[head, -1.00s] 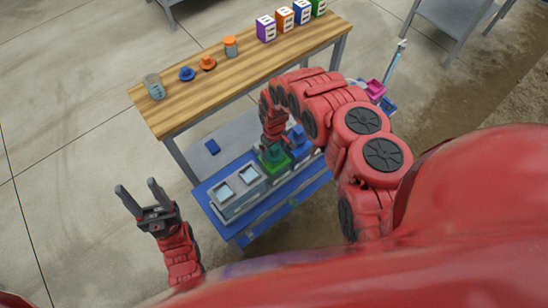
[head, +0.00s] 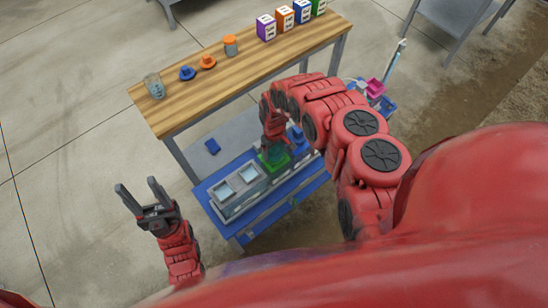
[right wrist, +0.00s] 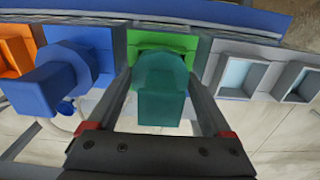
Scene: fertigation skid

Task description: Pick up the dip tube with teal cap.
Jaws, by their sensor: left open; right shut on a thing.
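The teal cap (right wrist: 162,88) of the dip tube fills the middle of the right wrist view, in front of a green square holder (right wrist: 172,42). My right gripper (right wrist: 166,100) has a finger on each side of the cap and is shut on it. The tube below the cap is hidden. In the head view my right gripper (head: 273,148) is over the green holder (head: 275,163) on the blue cart, and my arm partly covers it. My left gripper (head: 145,198) is open and empty, left of the cart and over the floor.
Blue cap (right wrist: 68,75) and orange holder (right wrist: 15,52) stand left of the green holder in the wrist view; grey bins (right wrist: 240,75) are right. A wooden bench (head: 205,90) behind the cart carries a jar, blue and orange caps, and several coloured boxes.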

